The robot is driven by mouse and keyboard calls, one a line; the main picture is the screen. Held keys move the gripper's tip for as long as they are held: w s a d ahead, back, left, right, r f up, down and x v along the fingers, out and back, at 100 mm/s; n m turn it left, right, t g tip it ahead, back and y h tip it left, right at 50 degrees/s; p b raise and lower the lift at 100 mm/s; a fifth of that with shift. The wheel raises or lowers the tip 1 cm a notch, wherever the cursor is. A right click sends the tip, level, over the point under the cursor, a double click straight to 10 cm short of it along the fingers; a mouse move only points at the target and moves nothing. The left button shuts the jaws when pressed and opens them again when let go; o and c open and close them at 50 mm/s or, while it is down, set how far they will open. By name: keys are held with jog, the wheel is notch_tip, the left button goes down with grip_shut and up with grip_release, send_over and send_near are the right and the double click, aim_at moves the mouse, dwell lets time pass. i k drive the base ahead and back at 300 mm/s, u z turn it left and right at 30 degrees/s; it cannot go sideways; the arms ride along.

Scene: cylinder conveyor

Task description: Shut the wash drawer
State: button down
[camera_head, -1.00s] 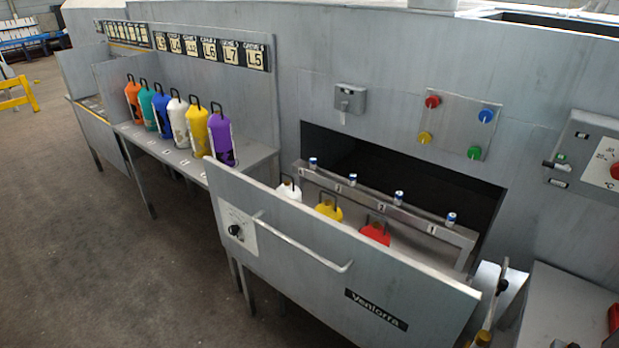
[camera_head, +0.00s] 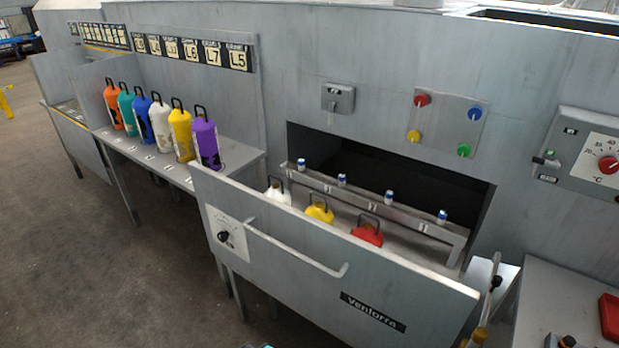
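The wash drawer (camera_head: 300,275) is a grey metal drawer standing open, pulled out from a dark opening (camera_head: 400,175) in the machine's wall. Its front carries a long bar handle (camera_head: 292,248), a black knob (camera_head: 224,237) and a "Ventorra" label (camera_head: 373,312). Inside it stand a white cylinder (camera_head: 278,193), a yellow cylinder (camera_head: 320,211) and a red cylinder (camera_head: 368,234), their lower parts hidden by the drawer front. A rail with several small blue-and-white nozzles (camera_head: 389,198) runs behind them. My gripper is not in view.
A shelf (camera_head: 240,158) left of the drawer holds several coloured cylinders, including a purple one (camera_head: 206,142). Coloured buttons (camera_head: 445,120) and a temperature dial (camera_head: 607,164) are on the wall. A side table (camera_head: 555,300) stands at right. The floor (camera_head: 130,270) in front is clear.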

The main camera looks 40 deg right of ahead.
aim_at(406, 293)
jog(key=z, duration=0.15)
jog(key=i, duration=1)
jog(key=u, duration=0.05)
